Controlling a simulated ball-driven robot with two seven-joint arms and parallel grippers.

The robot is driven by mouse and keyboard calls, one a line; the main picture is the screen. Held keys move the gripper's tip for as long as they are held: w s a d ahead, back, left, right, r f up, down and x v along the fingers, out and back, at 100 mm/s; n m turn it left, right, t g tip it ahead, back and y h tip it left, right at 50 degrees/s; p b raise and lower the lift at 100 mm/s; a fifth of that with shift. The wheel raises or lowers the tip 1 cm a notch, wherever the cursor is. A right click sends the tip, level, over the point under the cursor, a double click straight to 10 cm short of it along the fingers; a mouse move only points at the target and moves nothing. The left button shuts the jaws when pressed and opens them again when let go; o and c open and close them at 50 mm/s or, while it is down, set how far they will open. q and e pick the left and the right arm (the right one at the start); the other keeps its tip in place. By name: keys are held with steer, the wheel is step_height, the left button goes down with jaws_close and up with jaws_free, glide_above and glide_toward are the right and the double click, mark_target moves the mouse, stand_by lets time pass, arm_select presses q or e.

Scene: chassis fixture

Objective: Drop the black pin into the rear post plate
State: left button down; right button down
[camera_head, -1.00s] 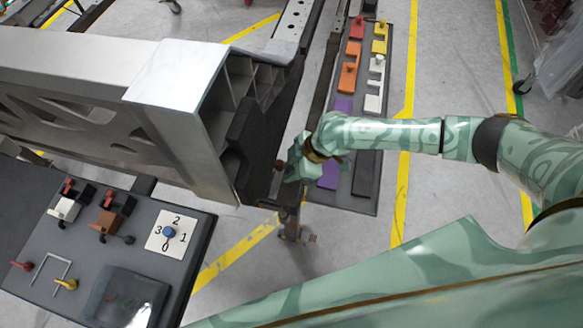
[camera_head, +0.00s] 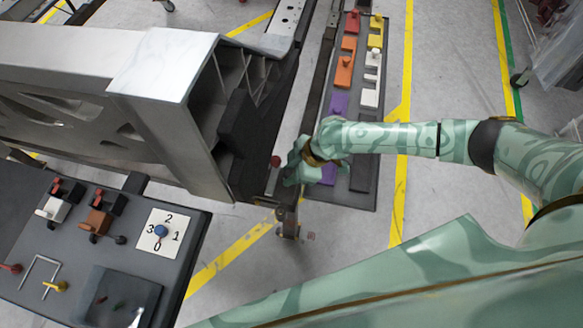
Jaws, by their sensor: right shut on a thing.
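My right gripper (camera_head: 288,172) is at the end of the chassis frame (camera_head: 165,62), just right of a red ball-topped knob (camera_head: 276,160). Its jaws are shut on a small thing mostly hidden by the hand. I take it for the black pin, but its shape and colour cannot be made out. A narrow grey plate (camera_head: 272,182) lies beside the fingertips, close to a dark upright post (camera_head: 289,222); I cannot tell surely whether it is the rear post plate. Whether the held thing touches it is unclear. My left gripper is out of view.
A tray (camera_head: 392,60) right of the frame holds coloured blocks, including a black block (camera_head: 362,172). A grey panel (camera_head: 125,262) at lower left carries knobs, switches and a numbered dial (camera_head: 161,231). Floor is clear right of the tray.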

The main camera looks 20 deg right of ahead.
steer(key=c, duration=1.1)
jaws_free()
steer(key=shift+x, duration=0.9)
steer(key=shift+o, duration=0.2)
steer(key=shift+w+r, duration=0.1)
steer(key=shift+r, duration=0.15)
steer(key=shift+w+a+r, duration=0.1)
steer(key=shift+w, duration=0.15)
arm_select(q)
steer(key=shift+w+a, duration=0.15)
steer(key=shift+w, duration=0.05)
arm_select(e)
steer(key=shift+w+r, duration=0.15)
steer(key=shift+r, duration=0.05)
steer(key=shift+w+r, duration=0.1)
steer(key=shift+r, duration=0.05)
steer(key=shift+c, duration=0.7)
arm_select(q)
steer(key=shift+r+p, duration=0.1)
steer(key=shift+p, duration=0.2)
